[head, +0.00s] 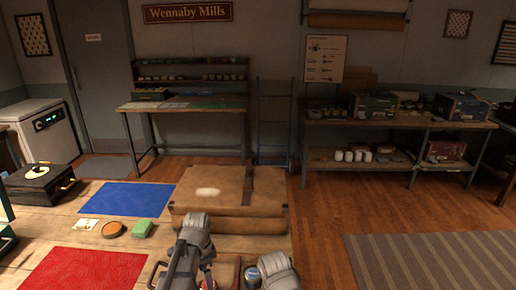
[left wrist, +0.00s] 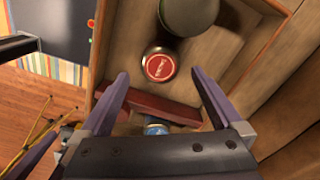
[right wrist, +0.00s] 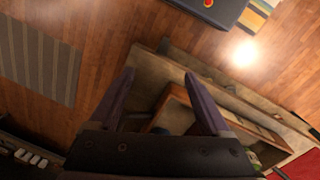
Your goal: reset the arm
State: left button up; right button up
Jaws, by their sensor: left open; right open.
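My left arm reaches in at the bottom middle of the head view, with my right arm beside it on the right; neither pair of fingertips shows clearly there. In the left wrist view my left gripper (left wrist: 160,82) is open and empty, its fingers spread over a wooden box. A red-topped can (left wrist: 158,66) stands in the box just beyond the fingertips. In the right wrist view my right gripper (right wrist: 160,77) is open and empty, above a wooden box (right wrist: 178,102) at the counter's edge.
A dark green round container (left wrist: 190,14), a red bar (left wrist: 150,108) and a blue can (left wrist: 156,128) are close to my left fingers.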

pick_arm(q)
notch_tip(320, 180, up, 6)
jog(key=p, duration=0.5)
notch_tip(320, 180, down, 13)
jog(key=b, duration=1.3)
jog(key=shift+f, duration=0.1)
notch_tip(320, 180, up, 12)
jog(key=p, duration=1.1)
jog(key=shift+p, duration=0.3)
jog(key=shift+f, duration=0.15)
